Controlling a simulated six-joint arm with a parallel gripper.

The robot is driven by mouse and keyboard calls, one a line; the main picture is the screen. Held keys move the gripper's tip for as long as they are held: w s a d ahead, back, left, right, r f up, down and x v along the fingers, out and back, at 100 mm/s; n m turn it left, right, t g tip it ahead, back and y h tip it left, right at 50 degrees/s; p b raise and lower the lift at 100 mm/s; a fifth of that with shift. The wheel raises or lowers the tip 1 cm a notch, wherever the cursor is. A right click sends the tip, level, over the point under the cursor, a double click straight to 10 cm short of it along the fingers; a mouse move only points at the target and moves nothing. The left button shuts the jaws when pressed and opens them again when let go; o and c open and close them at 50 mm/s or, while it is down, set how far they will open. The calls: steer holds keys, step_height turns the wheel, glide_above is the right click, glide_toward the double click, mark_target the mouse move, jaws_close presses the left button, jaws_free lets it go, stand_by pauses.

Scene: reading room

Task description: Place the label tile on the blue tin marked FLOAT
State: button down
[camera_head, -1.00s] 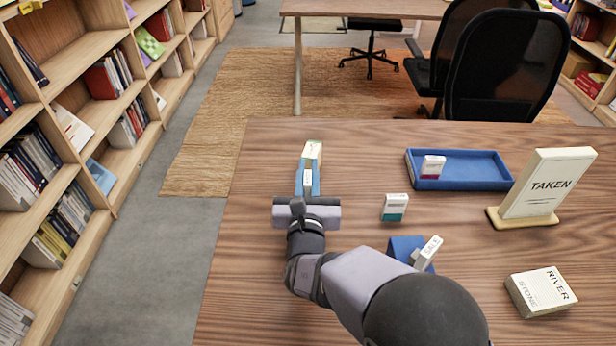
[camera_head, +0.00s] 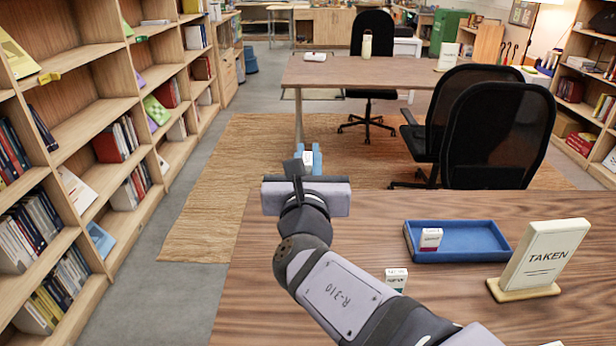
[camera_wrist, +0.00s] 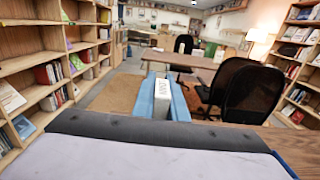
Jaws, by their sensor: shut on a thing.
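My gripper (camera_head: 309,153) has blue fingers, shut on a small white label tile (camera_wrist: 162,95). In the wrist view the tile stands between the fingers, with dark lettering too small to read surely. In the head view the tile (camera_head: 308,158) shows as a white patch between the fingertips. My gripper is raised above the table's far left part, with the rug behind it in the picture. I see no blue tin marked FLOAT in either current view.
On the wooden table (camera_head: 300,230) are a blue tray (camera_head: 475,256) holding a white and red tile (camera_head: 431,239), a TAKEN sign (camera_head: 546,255) and a white tile (camera_head: 396,277) beside my arm. Bookshelves (camera_head: 75,75) stand left. Black chairs (camera_head: 500,125) stand beyond the table.

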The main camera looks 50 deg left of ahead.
steer(key=shift+r, duration=1.1)
